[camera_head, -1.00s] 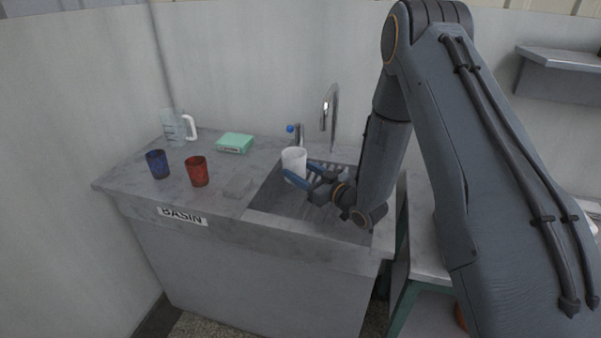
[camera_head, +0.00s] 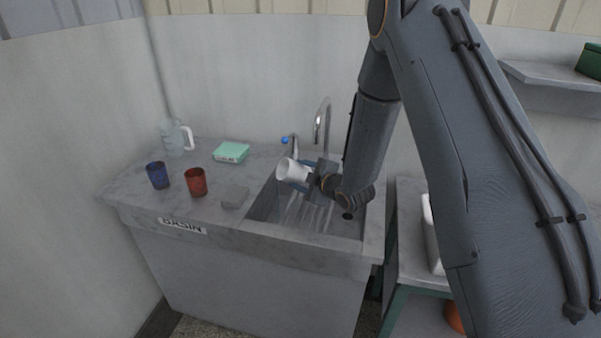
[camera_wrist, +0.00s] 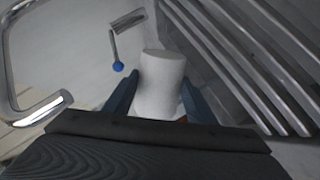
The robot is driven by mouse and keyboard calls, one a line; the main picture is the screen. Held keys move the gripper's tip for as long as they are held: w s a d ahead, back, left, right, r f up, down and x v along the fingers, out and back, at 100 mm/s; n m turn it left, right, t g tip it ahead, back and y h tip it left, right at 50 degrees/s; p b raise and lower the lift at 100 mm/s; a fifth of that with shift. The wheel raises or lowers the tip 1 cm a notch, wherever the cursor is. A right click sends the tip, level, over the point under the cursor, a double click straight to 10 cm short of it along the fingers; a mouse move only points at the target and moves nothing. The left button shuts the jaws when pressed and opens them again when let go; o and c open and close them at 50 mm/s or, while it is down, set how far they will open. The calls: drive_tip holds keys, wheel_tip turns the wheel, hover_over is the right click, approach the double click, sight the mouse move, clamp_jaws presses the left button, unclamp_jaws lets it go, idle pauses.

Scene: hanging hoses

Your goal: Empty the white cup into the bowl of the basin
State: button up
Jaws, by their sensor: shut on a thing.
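The white cup (camera_head: 291,171) is tilted on its side above the basin, with its mouth toward the left in the head view. My gripper (camera_head: 307,174) is shut on the cup. The wrist view shows the cup (camera_wrist: 159,84) between my two blue fingers (camera_wrist: 160,100). The basin's bowl (camera_head: 300,219) is a sunken grey sink below the cup. What is inside the cup cannot be seen, and no stream from it is clear.
A tap (camera_head: 321,121) with a blue-knobbed lever (camera_head: 285,140) stands behind the bowl. On the counter to the left are a red cup (camera_head: 196,182), a blue cup (camera_head: 158,175), a clear jug (camera_head: 176,138), a green box (camera_head: 231,152) and a grey block (camera_head: 235,197).

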drive_tip(key=shift+a+n, duration=0.1)
drive_tip(key=shift+n, duration=0.3)
drive_tip(key=shift+a+f+n+h+b, duration=0.3)
drive_tip(key=shift+n+h+b, duration=0.25)
drive_tip(key=shift+n+h, duration=0.2)
drive_tip(key=shift+s+a+n+h, duration=0.1)
drive_tip(key=shift+a+n+h, duration=0.05)
drive_tip(key=shift+n+h, duration=0.15)
drive_tip(key=n+h, duration=0.1)
drive_tip(key=a+r+n, duration=0.1)
drive_tip(key=n, duration=0.1)
drive_tip(key=shift+s+a+r+t+h, duration=0.25)
drive_tip(key=shift+s+r+t+h, duration=0.05)
drive_tip(key=shift+t+h, duration=0.1)
